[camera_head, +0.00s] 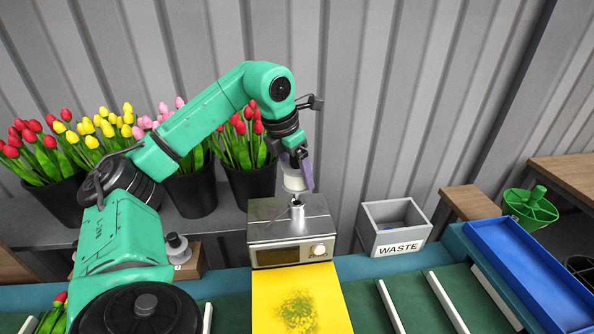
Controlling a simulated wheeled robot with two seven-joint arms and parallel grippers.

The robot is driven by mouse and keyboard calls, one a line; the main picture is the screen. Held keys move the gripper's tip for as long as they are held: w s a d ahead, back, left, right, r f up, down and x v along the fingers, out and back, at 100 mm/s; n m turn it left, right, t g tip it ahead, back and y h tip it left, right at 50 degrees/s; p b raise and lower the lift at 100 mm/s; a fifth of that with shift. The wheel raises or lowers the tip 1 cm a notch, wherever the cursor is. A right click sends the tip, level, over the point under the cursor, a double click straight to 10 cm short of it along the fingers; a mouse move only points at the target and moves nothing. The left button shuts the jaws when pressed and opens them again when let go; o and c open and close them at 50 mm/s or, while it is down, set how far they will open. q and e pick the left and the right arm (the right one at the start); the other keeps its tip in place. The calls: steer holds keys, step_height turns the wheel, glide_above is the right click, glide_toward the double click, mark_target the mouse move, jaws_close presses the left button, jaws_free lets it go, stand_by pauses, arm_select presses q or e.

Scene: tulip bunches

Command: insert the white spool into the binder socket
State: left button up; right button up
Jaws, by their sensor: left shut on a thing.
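My left gripper (299,172) is shut on the white spool (292,182), which is partly covered by the fingers. It holds the spool upright just above the binder (290,232), a metal box with a dark front window and a knob. The binder socket (297,205) is a small metal fitting on top of the box, directly below the spool. I cannot tell whether the spool's lower end touches the socket. My right gripper is not in view.
Another spool (177,244) stands on a wooden block at left. Black pots of tulips (190,188) stand behind. A grey WASTE bin (395,228), blue tray (530,270) and green reel (530,206) are at right. A yellow sheet (298,300) lies before the binder.

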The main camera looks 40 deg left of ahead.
mark_target(297, 187)
arm_select(q)
steer(key=shift+f+b, duration=0.8)
steer(key=shift+f, duration=0.2)
steer(key=shift+f+b, duration=1)
steer(key=shift+f, duration=0.25)
steer(key=o, duration=1.4)
step_height(297, 187, up, 5)
steer(key=p, duration=0.5)
steer(key=shift+r, duration=0.1)
